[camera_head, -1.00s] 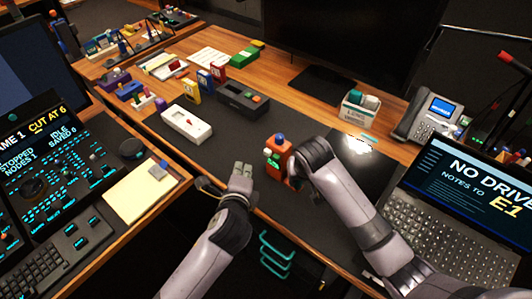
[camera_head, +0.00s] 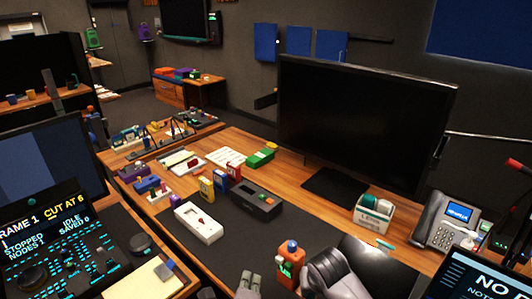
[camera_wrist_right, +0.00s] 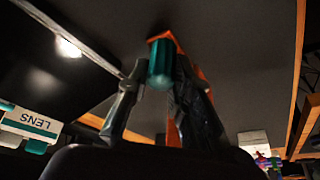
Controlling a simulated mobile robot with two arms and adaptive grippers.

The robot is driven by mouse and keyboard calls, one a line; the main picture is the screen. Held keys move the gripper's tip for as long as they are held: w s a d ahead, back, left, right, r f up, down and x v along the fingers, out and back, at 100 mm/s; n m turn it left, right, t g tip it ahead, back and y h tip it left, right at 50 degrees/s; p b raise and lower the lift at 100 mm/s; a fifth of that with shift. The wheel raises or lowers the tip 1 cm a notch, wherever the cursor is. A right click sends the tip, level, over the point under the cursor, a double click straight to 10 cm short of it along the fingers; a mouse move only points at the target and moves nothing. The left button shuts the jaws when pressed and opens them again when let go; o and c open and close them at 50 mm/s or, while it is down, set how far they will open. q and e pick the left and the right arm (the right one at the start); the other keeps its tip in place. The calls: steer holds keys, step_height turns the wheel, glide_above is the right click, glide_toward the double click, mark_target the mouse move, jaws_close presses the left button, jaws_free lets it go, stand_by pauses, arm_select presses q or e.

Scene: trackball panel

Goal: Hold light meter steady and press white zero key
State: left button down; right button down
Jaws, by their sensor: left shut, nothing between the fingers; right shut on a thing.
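The light meter appears to be the orange device (camera_head: 287,274) with a blue knob on top and green and white parts on its face, near the bottom of the head view. My right gripper is shut on it from the right. In the right wrist view the orange body (camera_wrist_right: 173,130) lies between the fingers of my right gripper (camera_wrist_right: 155,80), with a green cylinder in front. My left gripper (camera_head: 250,281) is shut and empty, just left of the meter and apart from it. The white zero key is too small to make out clearly.
A white box-like device (camera_head: 198,222) and a dark grey one (camera_head: 256,199) lie behind on the dark mat. A large monitor (camera_head: 355,125), a lens box (camera_head: 373,215) and a phone (camera_head: 446,222) stand to the right. A console is on the left.

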arm_select(q)
steer(key=s+r, duration=0.5)
steer(key=s, duration=0.1)
steer(key=shift+s+a+r, duration=0.35)
steer(key=shift+a+r, duration=0.05)
stand_by(0.3)
